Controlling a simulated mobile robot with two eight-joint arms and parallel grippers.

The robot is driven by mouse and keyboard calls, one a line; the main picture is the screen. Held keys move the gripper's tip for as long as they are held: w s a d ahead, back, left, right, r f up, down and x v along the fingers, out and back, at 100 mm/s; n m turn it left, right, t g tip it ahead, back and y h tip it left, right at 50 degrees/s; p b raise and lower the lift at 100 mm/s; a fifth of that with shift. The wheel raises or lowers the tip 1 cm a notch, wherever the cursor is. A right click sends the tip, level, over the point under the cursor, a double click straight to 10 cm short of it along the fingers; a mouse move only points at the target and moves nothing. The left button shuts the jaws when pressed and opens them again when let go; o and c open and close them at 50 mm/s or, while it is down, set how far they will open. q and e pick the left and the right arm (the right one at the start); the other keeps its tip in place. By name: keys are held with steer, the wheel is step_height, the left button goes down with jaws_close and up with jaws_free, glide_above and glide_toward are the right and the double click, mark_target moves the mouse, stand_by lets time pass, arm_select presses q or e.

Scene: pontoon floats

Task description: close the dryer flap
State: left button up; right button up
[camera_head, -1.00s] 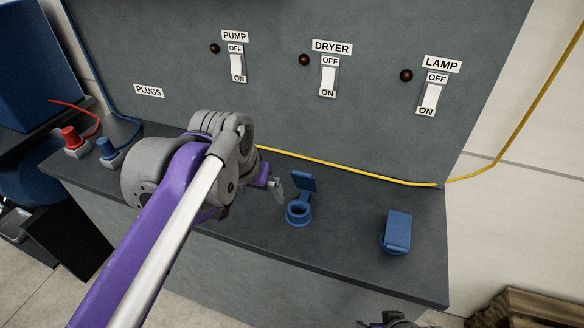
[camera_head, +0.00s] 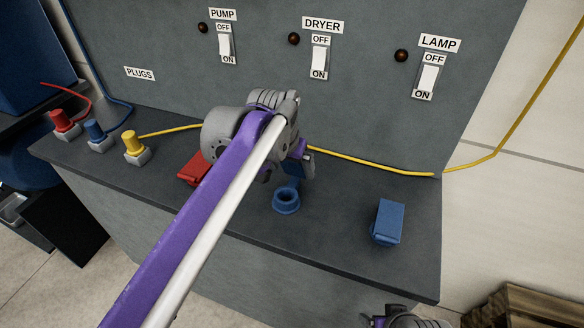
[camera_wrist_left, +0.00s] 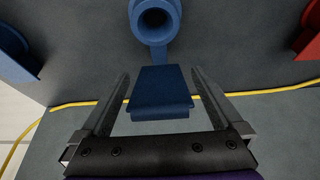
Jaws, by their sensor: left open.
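The blue dryer socket (camera_head: 286,201) is on the dark bench top below the DRYER switch, its round mouth uncovered. Its blue flap stands open behind the mouth; in the head view my left gripper hides most of it. In the left wrist view the flap (camera_wrist_left: 160,93) lies between the two open fingers, with a gap on each side, and the socket ring (camera_wrist_left: 155,18) is beyond it. My left gripper (camera_head: 304,165) is open above the bench, behind the socket. Part of my right arm (camera_head: 405,318) shows at the bottom edge; its fingers cannot be made out.
Another blue socket cover (camera_head: 388,221) stands to the right, and a red one (camera_head: 193,168) to the left, partly behind my arm. A yellow cable (camera_head: 370,167) runs along the panel's foot. Red, blue and yellow plugs (camera_head: 133,143) stand at the bench's left end.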

arm_select(q)
steer(key=shift+w+f, duration=0.1)
steer(key=shift+f, duration=0.15)
jaws_close()
stand_by(0.4)
